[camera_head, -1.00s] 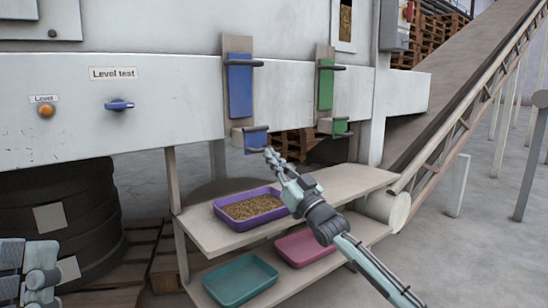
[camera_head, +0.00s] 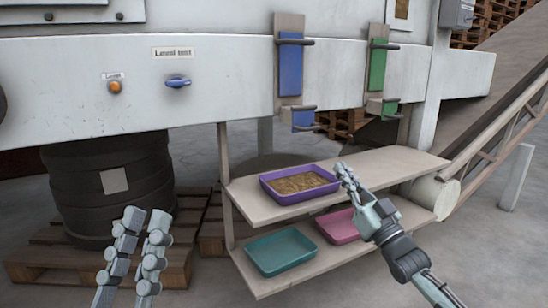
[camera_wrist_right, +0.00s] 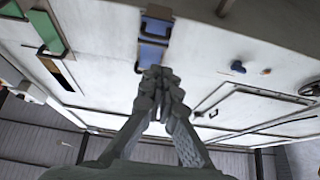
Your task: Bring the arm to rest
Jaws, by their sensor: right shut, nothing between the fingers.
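My right gripper (camera_head: 343,168) is shut and empty. In the head view its fingertips show by the right end of the purple tray (camera_head: 283,199), overlapping the upper shelf. In the right wrist view its closed fingertips (camera_wrist_right: 158,76) point toward the machine front, just below the blue slide (camera_wrist_right: 155,32) in the picture. My left gripper (camera_head: 146,217) is at the lower left of the head view, fingers pointing up with a narrow gap between them and nothing in it.
The purple tray of pellets is on the upper shelf (camera_head: 250,208). A teal tray (camera_head: 283,268) and a pink tray (camera_head: 336,236) are on the lower one. Blue (camera_head: 290,70) and green (camera_head: 377,68) slides hang above.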

